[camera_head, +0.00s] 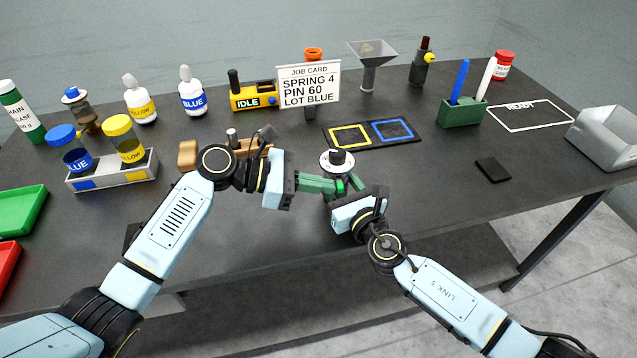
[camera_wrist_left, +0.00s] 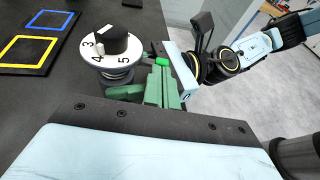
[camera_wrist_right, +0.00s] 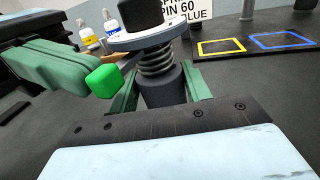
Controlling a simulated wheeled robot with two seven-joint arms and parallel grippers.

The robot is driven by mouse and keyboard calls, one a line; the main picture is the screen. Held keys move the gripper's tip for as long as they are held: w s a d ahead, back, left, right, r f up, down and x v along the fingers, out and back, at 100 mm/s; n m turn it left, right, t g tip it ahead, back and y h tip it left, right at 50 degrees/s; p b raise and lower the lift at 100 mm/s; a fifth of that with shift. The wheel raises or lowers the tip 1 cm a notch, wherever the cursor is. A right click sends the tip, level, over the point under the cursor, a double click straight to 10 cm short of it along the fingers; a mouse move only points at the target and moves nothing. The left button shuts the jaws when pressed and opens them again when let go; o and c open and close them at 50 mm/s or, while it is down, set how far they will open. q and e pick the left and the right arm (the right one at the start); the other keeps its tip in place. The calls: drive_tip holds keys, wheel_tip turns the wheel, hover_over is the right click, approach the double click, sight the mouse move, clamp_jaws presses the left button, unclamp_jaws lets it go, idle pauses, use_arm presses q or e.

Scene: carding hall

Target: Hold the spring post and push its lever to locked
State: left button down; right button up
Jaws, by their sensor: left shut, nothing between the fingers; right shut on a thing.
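The spring post (camera_head: 338,160) stands upright on the table, with a white numbered disc and black knob on top. Its coil spring and dark lower body (camera_wrist_right: 163,90) show in the right wrist view. My right gripper (camera_wrist_right: 160,92) is shut around that lower body. The lever's bright green end (camera_wrist_right: 104,80) sticks out in front of the post; it also shows in the left wrist view (camera_wrist_left: 161,61). My left gripper (camera_head: 334,187) is shut and empty, its dark green fingertips right at the lever end. I cannot tell whether they touch it.
A mat with yellow and blue squares (camera_head: 372,134) lies behind the post. A job card (camera_head: 309,84) reads SPRING 4, PIN 60, LOT BLUE. A wooden block (camera_head: 188,155) is left; a dark pad (camera_head: 493,170) lies right on open table.

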sight(342, 188)
use_arm(q)
drive_tip(key=shift+s+d, duration=0.1)
drive_tip(key=shift+s+d+n+t+y, duration=0.15)
drive_tip(key=shift+d+n+t, duration=0.5)
drive_tip(key=shift+d+t, duration=0.25)
drive_tip(key=shift+s+d+n+t+y, duration=0.1)
drive_tip(key=shift+d+n+t+y, duration=0.05)
drive_tip(key=shift+d+n+t, duration=0.7)
drive_tip(key=shift+w+a, duration=0.35)
drive_tip(key=shift+a, duration=0.35)
